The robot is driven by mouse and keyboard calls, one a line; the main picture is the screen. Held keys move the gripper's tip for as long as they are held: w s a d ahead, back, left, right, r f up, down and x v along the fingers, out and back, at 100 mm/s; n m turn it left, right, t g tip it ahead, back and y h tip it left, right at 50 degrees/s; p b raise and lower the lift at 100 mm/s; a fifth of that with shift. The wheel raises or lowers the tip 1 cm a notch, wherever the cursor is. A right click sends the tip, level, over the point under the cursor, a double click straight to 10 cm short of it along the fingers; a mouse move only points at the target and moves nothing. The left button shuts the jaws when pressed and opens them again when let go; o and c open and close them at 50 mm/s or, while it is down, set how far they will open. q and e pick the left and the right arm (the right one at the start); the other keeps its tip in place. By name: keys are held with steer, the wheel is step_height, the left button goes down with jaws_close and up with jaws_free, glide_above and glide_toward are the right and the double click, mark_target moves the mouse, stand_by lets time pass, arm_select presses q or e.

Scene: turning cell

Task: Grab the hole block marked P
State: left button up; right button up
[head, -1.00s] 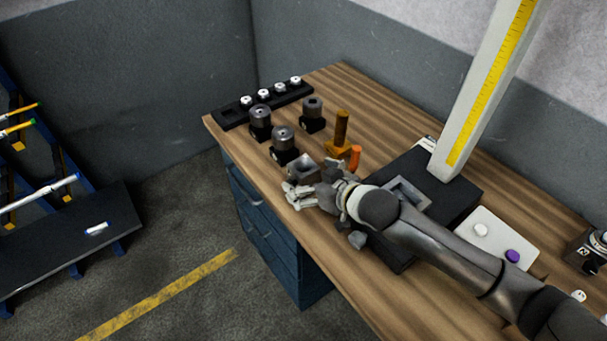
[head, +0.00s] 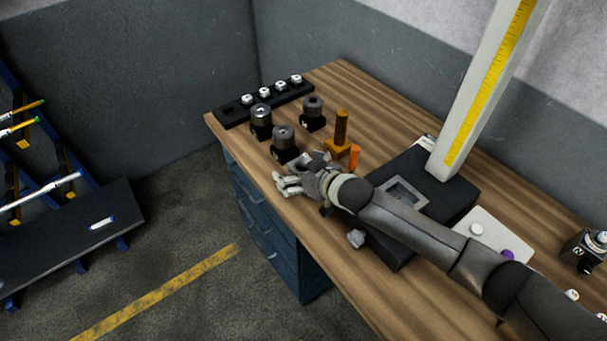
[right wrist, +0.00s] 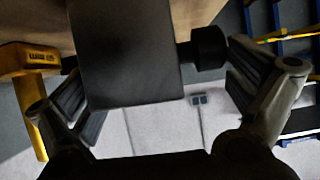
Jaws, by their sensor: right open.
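In the right wrist view a dark block (right wrist: 125,55) fills the space between the two open fingers (right wrist: 160,97), apparently the same block. No letter P is readable on it in either view. I cannot tell whether the fingers touch it. My left gripper is not in view.
Dark round-topped blocks (head: 284,138) stand just behind the gripper. A black base (head: 455,195) carries a tall scale column (head: 487,85). A black rack (head: 236,115) lies at the far end.

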steer(key=c, duration=1.9)
steer(key=shift+w+a+r, duration=0.1)
steer(key=shift+w+r, duration=0.1)
steer(key=shift+r, duration=0.1)
steer(key=shift+c, duration=0.4)
